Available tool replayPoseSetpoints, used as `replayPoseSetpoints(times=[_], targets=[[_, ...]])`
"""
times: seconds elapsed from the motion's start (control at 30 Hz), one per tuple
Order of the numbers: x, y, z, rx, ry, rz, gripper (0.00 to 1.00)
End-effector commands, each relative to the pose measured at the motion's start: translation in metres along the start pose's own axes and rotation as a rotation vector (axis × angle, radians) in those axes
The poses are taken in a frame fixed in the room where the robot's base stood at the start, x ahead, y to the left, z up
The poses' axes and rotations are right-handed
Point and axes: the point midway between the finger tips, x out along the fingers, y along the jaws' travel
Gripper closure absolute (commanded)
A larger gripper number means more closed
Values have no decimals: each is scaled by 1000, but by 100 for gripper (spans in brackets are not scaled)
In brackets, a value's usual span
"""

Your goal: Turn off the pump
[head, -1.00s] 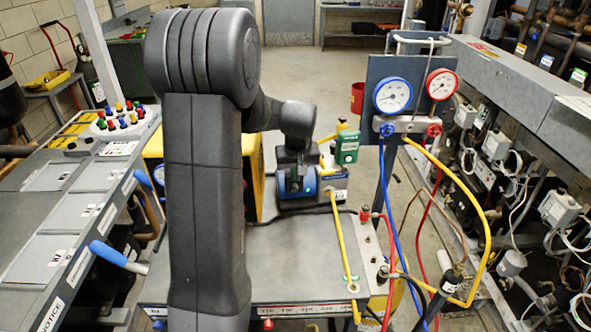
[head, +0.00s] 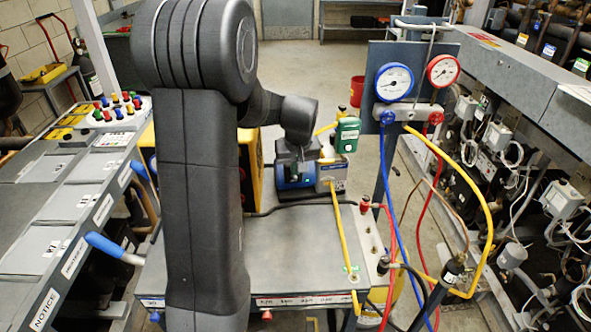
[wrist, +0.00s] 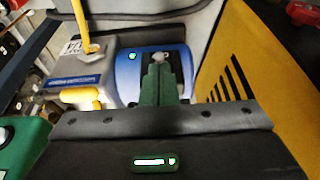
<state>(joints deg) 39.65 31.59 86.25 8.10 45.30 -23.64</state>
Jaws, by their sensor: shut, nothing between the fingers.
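The pump, a blue housing (head: 286,178) with a grey body (head: 333,178), sits at the far end of the grey cart. In the wrist view the blue housing (wrist: 127,75) carries a small lit green light (wrist: 132,57). My gripper (head: 297,170) is in front of the blue housing in the head view and covers part of it. In the wrist view my gripper (wrist: 158,62) has its dark green fingers shut together, with nothing between them. Their tips overlap the blue face beside a small pale knob-like part (wrist: 159,56). I cannot tell whether they touch it.
A yellow case (wrist: 250,60) stands close to the right in the wrist view. A green box (head: 346,135) and yellow hose (head: 341,230) are right of the pump. Gauges (head: 394,82) with hoses stand further right. The cart top (head: 290,250) is mostly clear.

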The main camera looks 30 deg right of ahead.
Motion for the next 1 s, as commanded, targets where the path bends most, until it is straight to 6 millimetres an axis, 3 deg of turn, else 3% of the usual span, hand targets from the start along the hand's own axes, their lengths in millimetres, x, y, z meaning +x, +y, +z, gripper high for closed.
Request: replayPoseSetpoints(times=[0.57, 1.0], targets=[[4, 0, 6, 0, 78, 1, 100], [11, 0, 16, 1, 257, 2, 100]])
